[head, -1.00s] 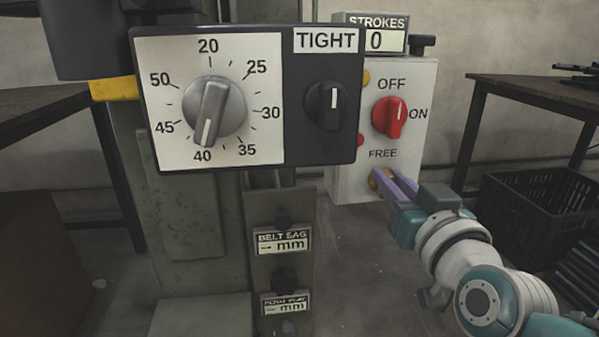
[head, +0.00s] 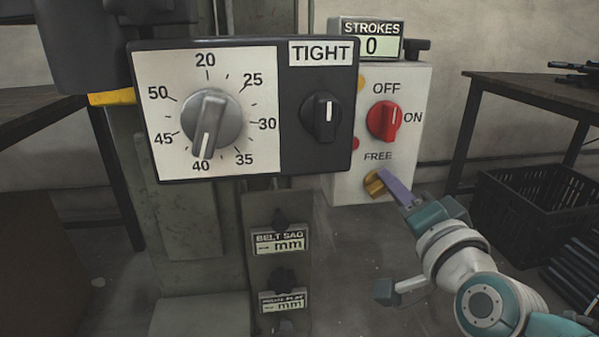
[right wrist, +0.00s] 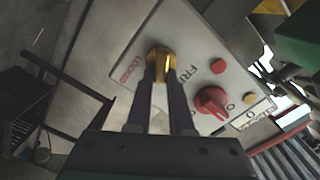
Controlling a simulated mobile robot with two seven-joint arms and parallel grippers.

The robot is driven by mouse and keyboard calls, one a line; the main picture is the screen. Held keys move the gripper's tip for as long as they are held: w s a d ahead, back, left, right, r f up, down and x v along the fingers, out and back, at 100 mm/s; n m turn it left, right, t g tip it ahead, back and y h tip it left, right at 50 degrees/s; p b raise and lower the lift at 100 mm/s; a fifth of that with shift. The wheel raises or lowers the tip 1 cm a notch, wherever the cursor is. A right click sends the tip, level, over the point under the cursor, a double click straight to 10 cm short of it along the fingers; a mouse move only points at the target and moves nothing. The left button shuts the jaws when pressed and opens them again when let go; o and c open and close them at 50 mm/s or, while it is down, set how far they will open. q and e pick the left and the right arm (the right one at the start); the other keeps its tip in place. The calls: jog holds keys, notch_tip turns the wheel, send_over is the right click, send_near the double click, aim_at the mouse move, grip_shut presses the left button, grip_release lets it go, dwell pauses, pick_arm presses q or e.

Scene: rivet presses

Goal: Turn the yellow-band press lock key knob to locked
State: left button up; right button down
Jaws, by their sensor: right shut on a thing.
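The brass lock key knob (head: 373,183) sits at the bottom of the white control box (head: 348,187), under the word FREE. My right gripper (head: 384,178) is shut on this knob, with its purple fingers coming in from the lower right. In the right wrist view the knob (right wrist: 160,60) lies between the two fingertips, and the gripper (right wrist: 161,78) hides part of it. A red LOCKED label (right wrist: 130,68) shows beside the knob there. The knob looks slanted; its exact pointing is hard to tell. The press carries a yellow band (head: 110,98). My left gripper is not in view.
On the same box is a red OFF/ON knob (head: 384,119). A panel with a grey dial (head: 207,123) and a black TIGHT knob (head: 321,117) stands to the left. A black crate (head: 530,210) and a table (head: 530,90) are at the right.

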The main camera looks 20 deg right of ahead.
jog(key=shift+d+f+m+b, duration=0.1)
jog(key=shift+f+m+b, duration=0.1)
jog(key=shift+m, duration=0.95)
jog(key=shift+f+m+b, duration=0.1)
jog(key=shift+m+b, duration=0.1)
jog(key=shift+m, duration=0.9)
jog(key=shift+d+f+m+b, duration=0.1)
jog(key=shift+f+m+b, duration=0.1)
jog(key=shift+m, duration=0.95)
jog(key=c, duration=0.8)
grip_release()
jog(key=shift+a, duration=0.1)
jog(key=p+v, duration=0.2)
jog(key=v, duration=0.8)
jog(key=shift+p, duration=0.4)
